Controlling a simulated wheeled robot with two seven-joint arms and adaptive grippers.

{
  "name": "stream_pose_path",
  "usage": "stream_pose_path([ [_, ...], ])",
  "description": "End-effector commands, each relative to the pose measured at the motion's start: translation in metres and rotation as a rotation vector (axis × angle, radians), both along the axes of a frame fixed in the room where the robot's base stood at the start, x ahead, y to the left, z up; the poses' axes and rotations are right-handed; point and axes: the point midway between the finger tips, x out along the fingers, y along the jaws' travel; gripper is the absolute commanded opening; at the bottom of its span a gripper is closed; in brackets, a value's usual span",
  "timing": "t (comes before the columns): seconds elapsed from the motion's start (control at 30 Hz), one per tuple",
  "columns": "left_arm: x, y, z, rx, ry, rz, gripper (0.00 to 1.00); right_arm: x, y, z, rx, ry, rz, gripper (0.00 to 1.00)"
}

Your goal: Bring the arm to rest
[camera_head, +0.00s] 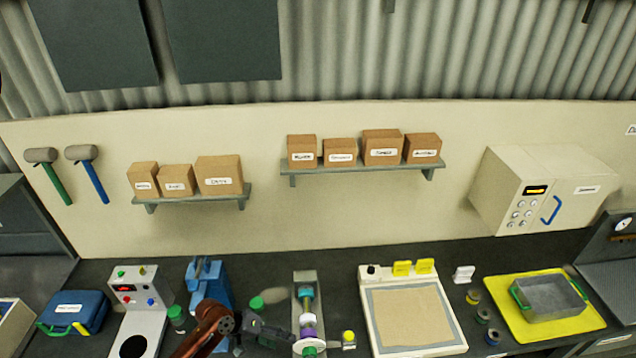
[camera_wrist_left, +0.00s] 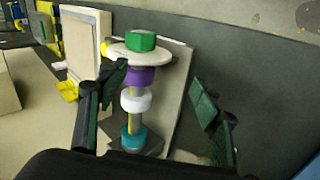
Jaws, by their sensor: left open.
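My left arm comes in at the bottom of the head view, and its dark gripper (camera_head: 268,334) is just left of the screw expeller assembly (camera_head: 307,318). In the left wrist view my left gripper (camera_wrist_left: 158,90) is open, with its two fingers spread. Beyond and between them stands the assembly, with a green nut (camera_wrist_left: 141,40), a pale disc (camera_wrist_left: 134,55), a purple ring (camera_wrist_left: 140,77), a white ring (camera_wrist_left: 136,101) and a teal ring (camera_wrist_left: 133,139). Nothing is held between the fingers. My right gripper does not show.
A blue vise-like tool (camera_head: 206,275) and a control box (camera_head: 136,290) stand to the left. A shallow sand-coloured tray (camera_head: 455,345) lies right of the assembly. A metal bin (camera_head: 548,300) sits on a yellow mat (camera_head: 590,318). Boxes rest on wall shelves above.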

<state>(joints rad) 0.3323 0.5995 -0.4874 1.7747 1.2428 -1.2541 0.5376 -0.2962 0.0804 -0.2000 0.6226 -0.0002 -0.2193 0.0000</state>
Motion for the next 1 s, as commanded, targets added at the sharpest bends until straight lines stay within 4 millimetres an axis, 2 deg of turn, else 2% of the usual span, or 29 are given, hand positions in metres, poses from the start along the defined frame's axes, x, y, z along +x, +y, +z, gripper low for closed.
stream_pose_path([
  [0.17,-0.031,0.001,-0.018,0.043,-0.069,-0.035,0.59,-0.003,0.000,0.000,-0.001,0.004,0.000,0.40],
  [0.37,-0.076,0.021,-0.035,0.147,-0.184,-0.047,0.59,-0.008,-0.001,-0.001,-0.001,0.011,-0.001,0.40],
  [0.47,-0.106,0.048,-0.038,0.244,-0.249,-0.026,0.59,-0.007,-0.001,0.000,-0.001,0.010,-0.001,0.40],
  [0.7,-0.172,0.130,-0.030,0.494,-0.297,0.055,0.59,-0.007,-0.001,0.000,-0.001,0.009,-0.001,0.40],
  [0.8,-0.194,0.156,-0.025,0.571,-0.289,0.081,0.59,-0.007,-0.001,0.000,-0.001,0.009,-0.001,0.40],
  [1.0,-0.233,0.196,-0.014,0.692,-0.261,0.120,0.59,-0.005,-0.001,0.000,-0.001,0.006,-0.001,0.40],
])
